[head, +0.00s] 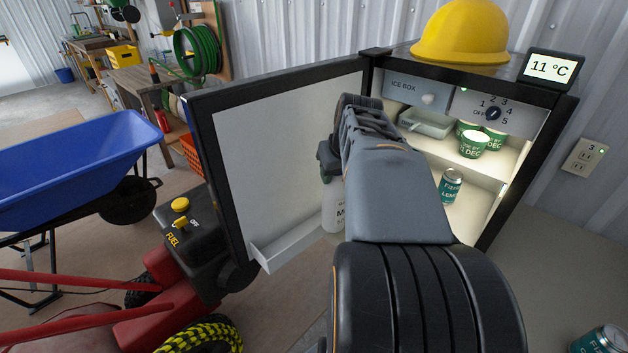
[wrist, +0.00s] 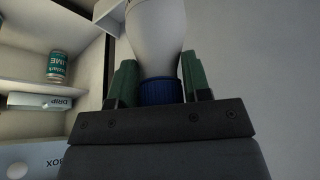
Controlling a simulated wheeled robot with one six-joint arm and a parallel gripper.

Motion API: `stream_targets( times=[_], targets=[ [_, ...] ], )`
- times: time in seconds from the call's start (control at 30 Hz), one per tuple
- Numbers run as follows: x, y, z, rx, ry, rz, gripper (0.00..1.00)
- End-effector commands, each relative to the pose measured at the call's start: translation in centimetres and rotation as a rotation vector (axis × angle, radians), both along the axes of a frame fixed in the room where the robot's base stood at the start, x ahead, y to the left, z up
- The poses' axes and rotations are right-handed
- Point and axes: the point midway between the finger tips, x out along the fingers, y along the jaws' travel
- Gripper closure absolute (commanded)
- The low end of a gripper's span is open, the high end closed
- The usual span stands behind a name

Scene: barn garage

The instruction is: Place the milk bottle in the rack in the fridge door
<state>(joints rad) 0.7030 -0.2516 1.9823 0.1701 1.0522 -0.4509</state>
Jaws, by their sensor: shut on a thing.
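The fridge door (head: 290,160) stands open. Its white rack (head: 285,252) runs along the bottom of the inner face, beside the bottle's lower end. My arm hides part of the rack, and I cannot tell whether the bottle's base touches it.
The open fridge holds green tins (head: 472,144) on an upper shelf and a teal can (head: 451,185) lower down. A yellow hard hat (head: 462,34) and a temperature display (head: 552,66) sit on top. A red machine (head: 150,300) and blue wheelbarrow (head: 75,160) stand left of the door.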

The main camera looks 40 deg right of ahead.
Motion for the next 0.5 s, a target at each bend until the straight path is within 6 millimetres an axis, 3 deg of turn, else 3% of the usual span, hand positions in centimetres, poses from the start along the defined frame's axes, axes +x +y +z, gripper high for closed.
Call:
stream_targets(
  times=[0.2,0.5],
  targets=[
    [4.2,0.4,0.1,-0.001,0.0,0.003,1.0],
    [7.0,0.5,0.1,-0.002,-0.002,0.001,1.0]
  ],
)
